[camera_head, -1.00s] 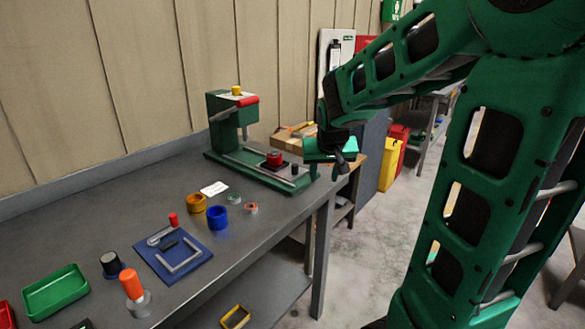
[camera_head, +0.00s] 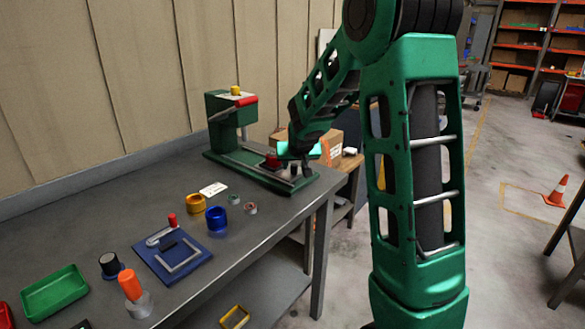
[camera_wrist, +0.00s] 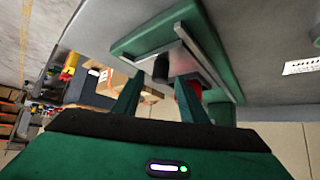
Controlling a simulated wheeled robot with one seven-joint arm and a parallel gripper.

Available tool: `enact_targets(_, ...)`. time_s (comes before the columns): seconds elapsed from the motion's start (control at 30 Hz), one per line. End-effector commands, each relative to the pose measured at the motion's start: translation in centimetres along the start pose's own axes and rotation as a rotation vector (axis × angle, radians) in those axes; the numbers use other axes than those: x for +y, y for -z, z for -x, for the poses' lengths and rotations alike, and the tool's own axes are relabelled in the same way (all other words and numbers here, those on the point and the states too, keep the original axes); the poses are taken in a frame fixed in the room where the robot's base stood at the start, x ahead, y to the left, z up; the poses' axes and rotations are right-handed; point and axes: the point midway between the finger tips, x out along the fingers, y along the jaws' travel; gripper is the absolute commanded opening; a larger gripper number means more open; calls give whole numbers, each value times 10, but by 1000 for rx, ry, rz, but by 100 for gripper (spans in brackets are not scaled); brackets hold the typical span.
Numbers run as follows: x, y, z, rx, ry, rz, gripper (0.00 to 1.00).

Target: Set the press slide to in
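The green press (camera_head: 222,118) stands at the far end of the grey workbench, with a red bar and a yellow knob on its head. Its slide, carrying a red round part (camera_head: 272,161), sits out along the base, right of the head and column. The slide's black knob (camera_wrist: 161,68) lies ahead of and between my fingertips in the wrist view. My gripper (camera_wrist: 160,82) is open, fingers apart, with no clear contact on the knob. In the head view my gripper (camera_head: 299,162) is over the base's right end and partly hides the knob.
A cardboard box (camera_head: 333,147) stands beyond the press's right end.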

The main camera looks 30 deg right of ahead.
Motion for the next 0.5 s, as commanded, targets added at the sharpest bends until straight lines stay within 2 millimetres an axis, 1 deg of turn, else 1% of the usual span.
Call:
enact_targets(0.03,0,0,-6,0,-1,0,39)
enact_targets(0.1,0,0,-13,0,0,0,39)
enact_targets(0.2,0,0,-19,0,0,0,39)
enact_targets(0.5,0,0,-23,1,1,0,39)
